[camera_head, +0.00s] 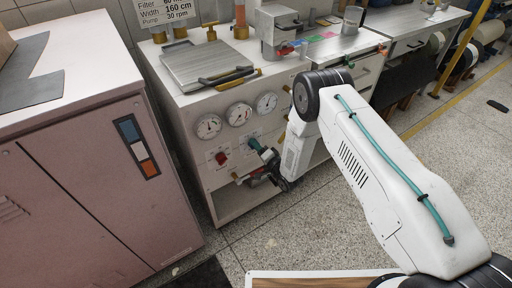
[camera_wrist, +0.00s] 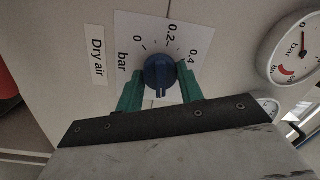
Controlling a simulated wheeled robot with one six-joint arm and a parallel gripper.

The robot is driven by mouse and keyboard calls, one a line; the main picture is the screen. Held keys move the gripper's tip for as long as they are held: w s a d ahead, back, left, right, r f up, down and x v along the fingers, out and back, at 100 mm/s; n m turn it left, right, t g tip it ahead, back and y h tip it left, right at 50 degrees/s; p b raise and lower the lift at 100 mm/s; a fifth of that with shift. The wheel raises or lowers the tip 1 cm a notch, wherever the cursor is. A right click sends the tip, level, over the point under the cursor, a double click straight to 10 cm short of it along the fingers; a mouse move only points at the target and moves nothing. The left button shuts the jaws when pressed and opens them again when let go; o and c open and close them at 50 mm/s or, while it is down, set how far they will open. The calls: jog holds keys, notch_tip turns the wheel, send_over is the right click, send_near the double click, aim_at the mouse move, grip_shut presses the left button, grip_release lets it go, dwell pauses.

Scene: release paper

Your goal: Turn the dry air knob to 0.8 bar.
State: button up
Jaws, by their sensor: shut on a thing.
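The dry air knob (camera_wrist: 159,69) is blue and round, seen in the wrist view on a white scale with 0, 0.2 and 0.4 readable. A pale mark on its rim faces the bottom of the picture, away from the 0.2. The rest of the scale is hidden by my gripper. The "Dry air" label (camera_wrist: 97,55) is left of the knob. My gripper (camera_wrist: 160,78) has its green fingers on both sides of the knob and is shut on it. In the head view my gripper (camera_head: 255,146) is at the front panel, below the gauges, and hides the knob.
Several round gauges (camera_head: 239,114) sit above my gripper; one gauge (camera_wrist: 293,52) is close in the wrist view. A red knob (camera_head: 221,158) is left of my gripper. A pink cabinet (camera_head: 85,160) stands at the left. Open floor (camera_head: 290,225) lies in front.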

jog(key=shift+s+a+f, duration=0.1)
jog(key=shift+s+a, duration=0.05)
jog(key=o, duration=1)
jog(key=v, duration=0.7)
jog(key=shift+s+d, duration=0.25)
jog(key=shift+d, duration=0.1)
